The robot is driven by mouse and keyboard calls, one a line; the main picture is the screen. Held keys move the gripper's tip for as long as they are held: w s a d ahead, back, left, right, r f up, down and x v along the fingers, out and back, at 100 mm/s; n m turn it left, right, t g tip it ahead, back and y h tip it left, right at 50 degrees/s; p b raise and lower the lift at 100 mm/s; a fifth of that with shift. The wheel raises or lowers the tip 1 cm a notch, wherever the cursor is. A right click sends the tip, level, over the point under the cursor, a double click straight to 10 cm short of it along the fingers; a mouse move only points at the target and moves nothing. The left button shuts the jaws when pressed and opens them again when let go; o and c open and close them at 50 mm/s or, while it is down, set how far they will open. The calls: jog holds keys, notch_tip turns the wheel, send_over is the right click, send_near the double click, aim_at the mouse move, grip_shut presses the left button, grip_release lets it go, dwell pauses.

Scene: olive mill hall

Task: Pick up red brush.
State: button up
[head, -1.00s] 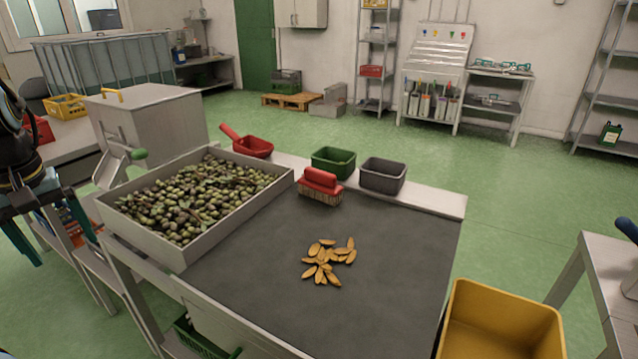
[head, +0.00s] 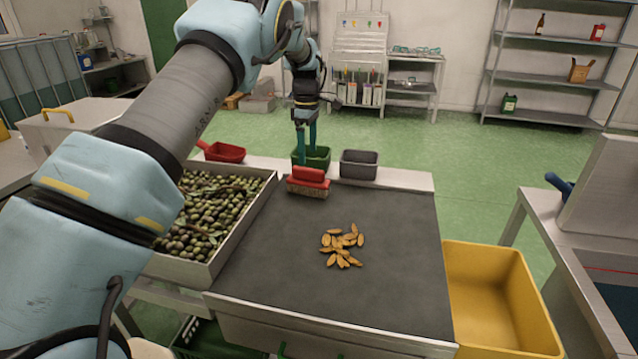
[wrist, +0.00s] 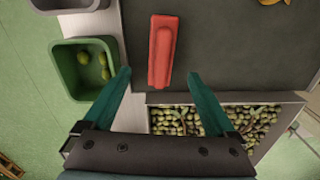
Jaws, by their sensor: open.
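The red brush (head: 308,182) stands bristles down on the dark mat at the back left of the work table, with its red handle on top. In the wrist view the brush (wrist: 162,52) shows from above, just past and between the fingertips. My gripper (head: 307,150) points down above the brush, with its teal fingers apart and nothing between them. In the wrist view my gripper (wrist: 159,76) is wide open, and the brush looks clear of both fingers.
A green bin (head: 318,158) and a grey bin (head: 359,164) stand behind the brush. A red scoop (head: 226,152) lies to the left. A tray of olives (head: 262,190) borders the mat (head: 390,225). A yellow crate (head: 492,340) is at the right.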

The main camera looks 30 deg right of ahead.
aim_at(308, 179)
notch_tip(308, 179, down, 4)
jog(key=shift+s+d+r+p, duration=0.1)
jog(key=shift+s+d+p, duration=0.05)
jog(key=shift+p, duration=0.4)
jog(key=shift+a+f+p, duration=0.2)
jog(key=shift+f+p, duration=1.35)
jog(key=shift+f, duration=1.8)
jog(key=shift+c, duration=0.3)
grip_shut()
